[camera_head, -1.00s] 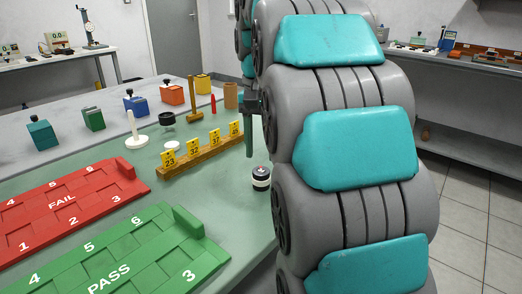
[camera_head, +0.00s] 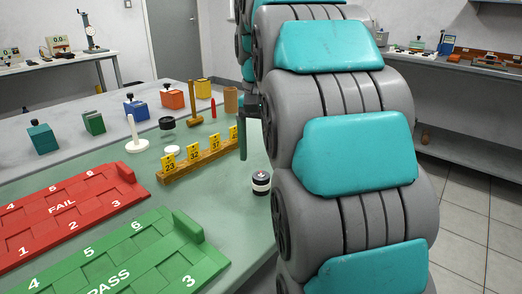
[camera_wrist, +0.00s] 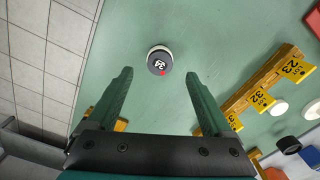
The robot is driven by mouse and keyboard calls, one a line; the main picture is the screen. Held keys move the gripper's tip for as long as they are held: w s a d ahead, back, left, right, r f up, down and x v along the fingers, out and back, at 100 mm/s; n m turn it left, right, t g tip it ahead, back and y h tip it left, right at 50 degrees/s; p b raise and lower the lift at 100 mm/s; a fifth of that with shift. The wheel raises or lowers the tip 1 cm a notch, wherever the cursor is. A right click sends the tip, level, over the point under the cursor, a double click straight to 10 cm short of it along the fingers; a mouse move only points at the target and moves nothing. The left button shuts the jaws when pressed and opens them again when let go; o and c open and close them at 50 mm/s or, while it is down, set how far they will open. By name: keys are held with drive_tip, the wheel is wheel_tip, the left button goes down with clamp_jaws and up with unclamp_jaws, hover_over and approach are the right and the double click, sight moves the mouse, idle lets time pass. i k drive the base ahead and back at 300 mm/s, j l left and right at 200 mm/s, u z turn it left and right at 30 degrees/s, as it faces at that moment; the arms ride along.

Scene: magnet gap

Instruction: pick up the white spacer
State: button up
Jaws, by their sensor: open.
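A small flat white disc (camera_head: 171,150), which looks like the white spacer, lies on the green tabletop behind the numbered rail. In the wrist view the white disc (camera_wrist: 279,108) is at the right, well outside the jaws. A short black cylinder with a white band (camera_head: 261,183) stands near the table's right edge. In the wrist view this cylinder (camera_wrist: 159,61) shows a number and a red dot on top, just beyond the fingertips. My gripper (camera_wrist: 159,75) is open and empty. In the head view its dark green finger (camera_head: 243,132) hangs beside the rail, partly hidden by my arm.
The wooden rail (camera_head: 185,173) with yellow number tags stands between disc and cylinder. A white post on a base (camera_head: 136,140) and a black ring (camera_head: 167,123) are near the disc. Red FAIL (camera_head: 62,203) and green PASS (camera_head: 130,255) trays fill the front left.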

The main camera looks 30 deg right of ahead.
sight(175, 149)
drive_tip(key=k, duration=1.05)
